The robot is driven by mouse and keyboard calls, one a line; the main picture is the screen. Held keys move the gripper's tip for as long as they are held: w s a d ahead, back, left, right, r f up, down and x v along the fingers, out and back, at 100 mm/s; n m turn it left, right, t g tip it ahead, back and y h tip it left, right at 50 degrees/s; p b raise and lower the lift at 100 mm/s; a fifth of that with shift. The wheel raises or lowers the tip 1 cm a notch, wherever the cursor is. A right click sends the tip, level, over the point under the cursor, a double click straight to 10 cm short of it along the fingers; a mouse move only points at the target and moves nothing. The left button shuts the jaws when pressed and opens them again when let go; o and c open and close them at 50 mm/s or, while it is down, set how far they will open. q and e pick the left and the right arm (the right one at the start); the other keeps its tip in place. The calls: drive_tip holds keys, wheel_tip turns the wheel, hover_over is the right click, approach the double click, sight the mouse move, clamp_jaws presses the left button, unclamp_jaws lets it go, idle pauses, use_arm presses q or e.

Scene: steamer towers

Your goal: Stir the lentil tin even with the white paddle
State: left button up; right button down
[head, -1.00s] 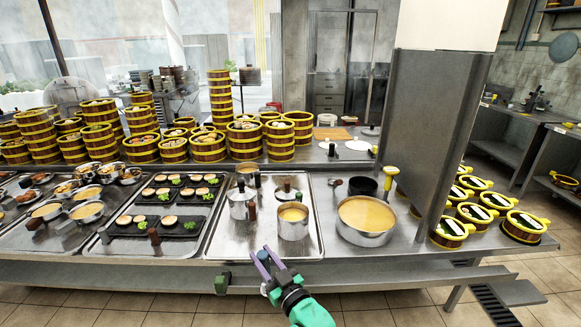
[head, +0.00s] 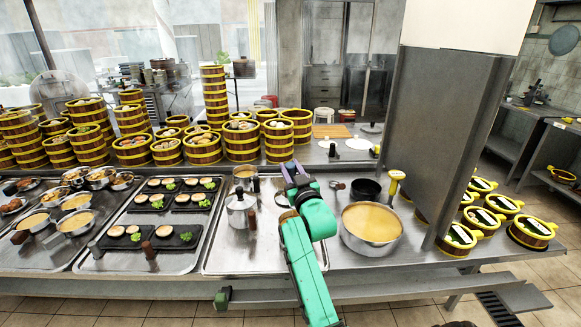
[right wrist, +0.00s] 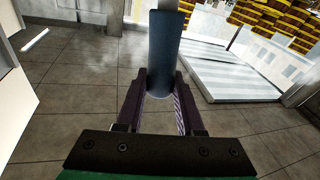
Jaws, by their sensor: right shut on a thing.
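My right gripper (head: 292,172) reaches over the tray with the small pots. In the right wrist view, its fingers (right wrist: 161,92) are shut on a dark blue-grey round handle (right wrist: 165,50). A pale grey shaft shows at the handle's far end; I cannot tell whether it belongs to the white paddle. A wide steel pan (head: 371,242) with smooth yellow-brown contents stands right of my arm. The smaller tin of similar contents, seen earlier on the tray, is hidden behind my green arm. I cannot tell which is the lentil tin. My left gripper is not in view.
A lidded steel pot (head: 241,212) stands on the tray left of my arm. A dark pot (head: 366,189) and a yellow-topped upright tool (head: 396,185) are behind the wide pan. Steamer stacks (head: 204,148) line the back, and a grey partition (head: 440,140) rises at right.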

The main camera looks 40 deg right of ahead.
wheel_tip(320, 180, down, 15)
drive_tip(key=b, duration=0.9)
drive_tip(key=shift+r, duration=0.15)
drive_tip(key=shift+d, duration=0.1)
